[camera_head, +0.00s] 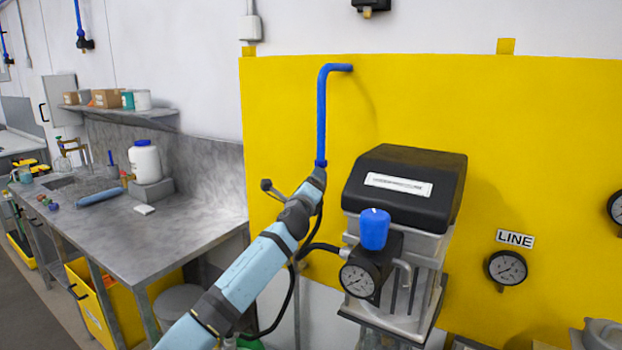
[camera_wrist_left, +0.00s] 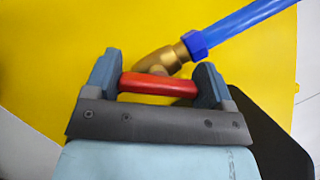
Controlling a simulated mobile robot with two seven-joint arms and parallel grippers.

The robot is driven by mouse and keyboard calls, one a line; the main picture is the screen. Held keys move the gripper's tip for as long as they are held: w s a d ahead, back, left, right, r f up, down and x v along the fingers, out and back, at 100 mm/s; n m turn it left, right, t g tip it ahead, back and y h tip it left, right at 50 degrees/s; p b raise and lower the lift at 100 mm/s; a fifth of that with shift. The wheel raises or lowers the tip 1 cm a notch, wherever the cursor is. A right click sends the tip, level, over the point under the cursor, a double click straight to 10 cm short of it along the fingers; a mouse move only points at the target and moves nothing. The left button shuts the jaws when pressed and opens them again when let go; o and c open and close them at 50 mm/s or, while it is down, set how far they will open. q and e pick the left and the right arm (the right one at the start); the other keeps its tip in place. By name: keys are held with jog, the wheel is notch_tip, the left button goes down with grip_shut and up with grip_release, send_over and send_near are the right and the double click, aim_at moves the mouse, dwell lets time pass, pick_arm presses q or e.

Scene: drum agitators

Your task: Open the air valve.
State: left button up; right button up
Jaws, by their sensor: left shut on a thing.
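The air valve has a brass body (camera_wrist_left: 166,57) at the end of a blue pipe (camera_wrist_left: 240,25), with a red handle (camera_wrist_left: 160,84) in the left wrist view. The handle lies crosswise between the two fingers of my left gripper (camera_wrist_left: 158,70), which is shut on it. In the head view the blue pipe (camera_head: 322,115) comes out of the yellow panel, bends and runs down to my left gripper (camera_head: 317,176). There the gripper and wrist hide the valve and handle. My right gripper is not in view.
A black-topped unit (camera_head: 405,190) with a blue knob (camera_head: 374,229) and a gauge (camera_head: 357,280) stands close right of my left arm. A yellow panel (camera_head: 440,100) is behind. A grey workbench (camera_head: 170,222) with bottles and tools is at left.

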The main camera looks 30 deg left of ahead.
pick_arm(q)
jog(key=shift+r+n+g+y+p, duration=0.1)
jog(key=shift+n+g+y+p, duration=0.4)
jog(key=shift+n, duration=0.7)
jog(key=n+p, duration=0.2)
jog(key=shift+n+g, duration=0.4)
jog(key=shift+f+n+g+p, duration=0.25)
jog(key=shift+n+g+p, duration=0.35)
jog(key=shift+n+p, duration=0.75)
jog(key=shift+f+n, duration=0.1)
jog(key=shift+n, duration=0.25)
jog(key=o, duration=0.9)
jog(key=shift+b+v, duration=1.45)
jog(key=shift+v, duration=5.45)
